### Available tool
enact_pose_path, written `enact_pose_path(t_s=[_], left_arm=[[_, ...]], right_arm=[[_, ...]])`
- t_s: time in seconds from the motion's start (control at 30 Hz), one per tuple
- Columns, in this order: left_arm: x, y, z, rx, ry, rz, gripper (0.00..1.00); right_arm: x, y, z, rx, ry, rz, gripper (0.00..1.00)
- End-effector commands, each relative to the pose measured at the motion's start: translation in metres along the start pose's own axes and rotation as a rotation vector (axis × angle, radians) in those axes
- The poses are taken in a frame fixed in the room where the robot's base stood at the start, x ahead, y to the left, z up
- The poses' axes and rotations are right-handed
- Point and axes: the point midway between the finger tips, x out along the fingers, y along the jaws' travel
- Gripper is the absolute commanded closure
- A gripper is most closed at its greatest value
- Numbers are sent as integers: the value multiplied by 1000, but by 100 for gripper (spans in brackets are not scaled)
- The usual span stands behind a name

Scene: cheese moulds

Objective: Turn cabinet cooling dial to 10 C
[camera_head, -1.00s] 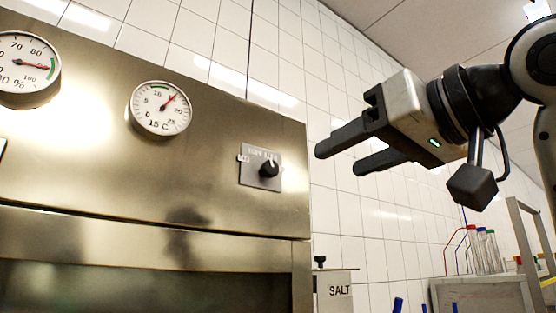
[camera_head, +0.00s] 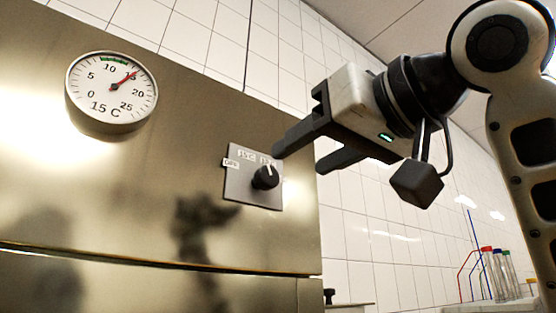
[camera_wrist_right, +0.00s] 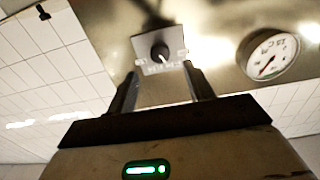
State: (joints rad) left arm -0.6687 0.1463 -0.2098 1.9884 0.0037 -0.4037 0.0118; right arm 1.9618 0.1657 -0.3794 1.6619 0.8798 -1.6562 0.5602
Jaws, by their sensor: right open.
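The cooling dial is a black knob (camera_head: 265,177) with a light pointer mark, on a grey plate (camera_head: 240,190) with small labels, on the brass-coloured cabinet front (camera_head: 190,120). In the head view the pointer is turned up, slightly right. The round thermometer (camera_head: 112,92) left of it has a red needle and reads 15 C. My right gripper (camera_head: 297,158) is open and empty, its fingers just right of the knob and apart from it. In the right wrist view the knob (camera_wrist_right: 160,51) lies ahead between the two fingertips. My left gripper is not in view.
White tiled wall (camera_head: 350,200) lies right of the cabinet. Glass tubes with coloured caps (camera_head: 498,270) stand in the lower right. A black-knobbed lid (camera_head: 330,297) shows below the cabinet's right edge. The air before the dial is clear.

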Motion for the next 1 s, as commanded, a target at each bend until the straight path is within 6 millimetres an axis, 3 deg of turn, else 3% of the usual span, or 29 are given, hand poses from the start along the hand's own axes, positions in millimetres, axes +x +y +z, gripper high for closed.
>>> enact_pose_path(t_s=[0.1, 0.33, 0.77, 0.93, 1.0], left_arm=[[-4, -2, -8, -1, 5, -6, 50], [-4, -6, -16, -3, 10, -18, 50], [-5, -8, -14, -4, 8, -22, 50], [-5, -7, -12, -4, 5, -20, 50], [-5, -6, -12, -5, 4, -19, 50]], right_arm=[[26, 0, -3, 1, -4, 0, 48], [59, 0, -2, 1, -1, 0, 48], [69, 0, 0, 0, 2, 0, 48], [69, 0, 0, 0, 1, 0, 93], [69, 0, 0, 0, 1, 0, 93]])
